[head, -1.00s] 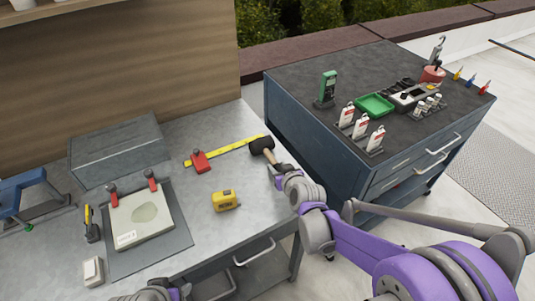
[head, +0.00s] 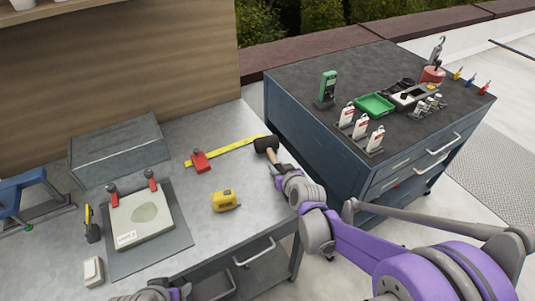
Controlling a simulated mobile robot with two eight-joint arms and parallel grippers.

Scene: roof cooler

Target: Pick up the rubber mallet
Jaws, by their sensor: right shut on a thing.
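The rubber mallet has a black head (head: 266,144) and a light wooden handle. It is at the right edge of the grey workbench (head: 255,205), beside the end of the yellow rule. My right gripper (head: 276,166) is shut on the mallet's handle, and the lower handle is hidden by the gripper. I cannot tell whether the head is clear of the bench. My left arm shows only in part at the bottom edge (head: 155,293); its fingertips cannot be made out.
A yellow tape measure (head: 225,200), a red clamp (head: 200,162) on a yellow rule (head: 233,149), and a clamped panel (head: 142,216) lie on the bench. A grey metal box (head: 118,148) stands behind. A dark tool cabinet (head: 300,130) stands close on the right.

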